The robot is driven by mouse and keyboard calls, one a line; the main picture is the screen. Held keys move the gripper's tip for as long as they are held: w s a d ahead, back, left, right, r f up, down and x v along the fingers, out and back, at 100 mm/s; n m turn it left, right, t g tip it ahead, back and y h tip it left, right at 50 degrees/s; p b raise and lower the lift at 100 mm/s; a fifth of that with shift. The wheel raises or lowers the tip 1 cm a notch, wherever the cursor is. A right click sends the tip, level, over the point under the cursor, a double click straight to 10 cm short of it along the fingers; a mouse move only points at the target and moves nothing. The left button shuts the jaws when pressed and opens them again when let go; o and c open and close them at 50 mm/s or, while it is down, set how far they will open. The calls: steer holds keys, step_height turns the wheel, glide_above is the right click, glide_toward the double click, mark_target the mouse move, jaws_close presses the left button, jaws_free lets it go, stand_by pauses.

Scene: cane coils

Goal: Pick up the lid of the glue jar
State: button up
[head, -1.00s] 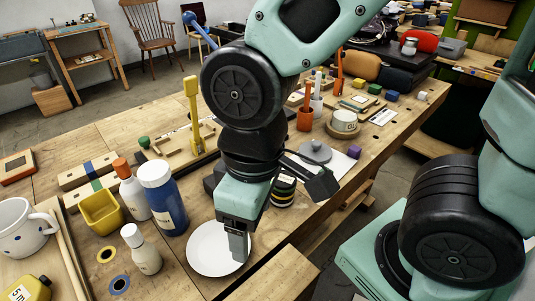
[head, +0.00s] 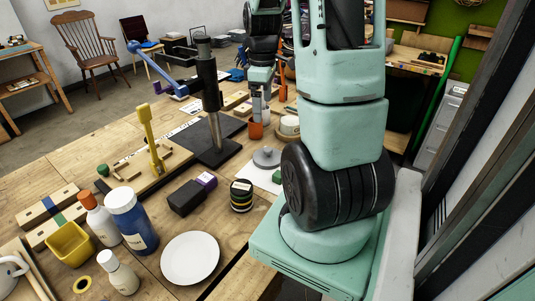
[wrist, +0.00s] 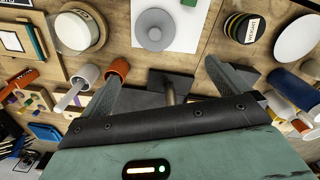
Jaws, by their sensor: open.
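The lid is a grey disc with a raised knob (head: 267,157). It lies flat on a white sheet near the table's edge, and shows at the top middle of the wrist view (wrist: 155,25). The glue jar (head: 289,125) is a squat cream pot just behind it, apart from the lid; it also shows at the upper left of the wrist view (wrist: 80,32). My gripper (wrist: 164,69) is open and empty, with its fingers pointing toward the sheet side. In the head view my gripper (head: 262,101) is above the table near the orange cup, beyond the lid.
An orange cup (head: 256,131) stands close to the jar. A black stand with a post (head: 209,110) rises left of the lid. Bare wood surrounds the white sheet (wrist: 188,30).

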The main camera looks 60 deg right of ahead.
steer(key=p, duration=0.2)
glide_toward(268, 149)
steer(key=f, duration=0.5)
steer(key=shift+w+a+f, duration=0.2)
steer(key=shift+s+d+f+p, duration=0.15)
steer(key=shift+f+p, duration=0.25)
steer(key=shift+f, duration=0.9)
steer(key=shift+s+d+f+p, duration=0.1)
steer(key=shift+f+p, duration=0.25)
steer(key=shift+f, duration=0.95)
steer(key=shift+w, duration=0.1)
steer(key=shift+c, duration=0.3)
steer(key=c, duration=0.5)
